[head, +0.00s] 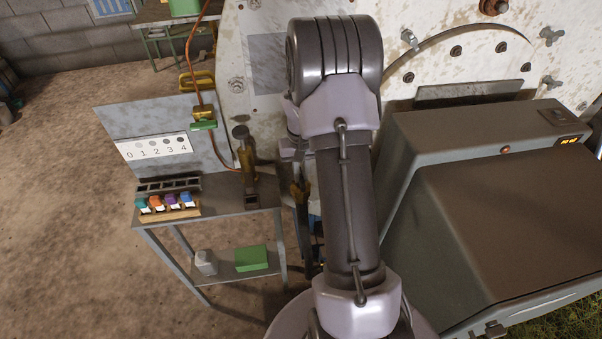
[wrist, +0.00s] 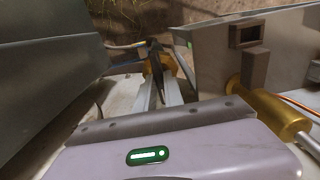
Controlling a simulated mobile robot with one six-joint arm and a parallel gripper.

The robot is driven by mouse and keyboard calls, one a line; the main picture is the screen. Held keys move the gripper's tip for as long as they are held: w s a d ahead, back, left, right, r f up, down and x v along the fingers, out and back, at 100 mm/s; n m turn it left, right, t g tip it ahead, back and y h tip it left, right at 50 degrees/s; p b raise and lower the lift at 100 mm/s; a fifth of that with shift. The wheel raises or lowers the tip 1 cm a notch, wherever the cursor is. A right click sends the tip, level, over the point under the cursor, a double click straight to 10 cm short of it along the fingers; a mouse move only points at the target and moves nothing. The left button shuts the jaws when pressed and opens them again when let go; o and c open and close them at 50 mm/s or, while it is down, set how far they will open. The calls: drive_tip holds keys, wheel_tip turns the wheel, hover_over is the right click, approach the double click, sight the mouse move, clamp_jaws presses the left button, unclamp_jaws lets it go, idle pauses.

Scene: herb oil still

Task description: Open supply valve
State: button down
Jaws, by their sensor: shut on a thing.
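In the wrist view, the two pale fingers of my gripper (wrist: 157,88) reach forward and close on a dark, narrow handle. A brass-coloured body (wrist: 168,62) shows around and behind that handle; together they look like the supply valve. The fingertips partly hide the handle, so its exact turn angle cannot be told. In the head view, my arm covers most of this spot; a small brass-yellow part (head: 302,192) shows just left of the arm, and the fingertips are not clear there.
A brass cylinder (head: 247,172) stands on a small metal table (head: 232,200) left of my arm; it also shows close on the right in the wrist view (wrist: 272,112). A rack of coloured vials (head: 168,203) stands on the table. A large grey cabinet (head: 490,210) stands to the right.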

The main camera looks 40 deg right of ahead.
sight(301, 176)
drive_tip(key=shift+m, duration=0.3)
drive_tip(key=c, duration=1.5)
unclamp_jaws()
drive_tip(key=shift+o, duration=0.2)
wheel_tip(301, 176, up, 18)
drive_tip(key=p, duration=0.6)
drive_tip(key=shift+f, duration=0.25)
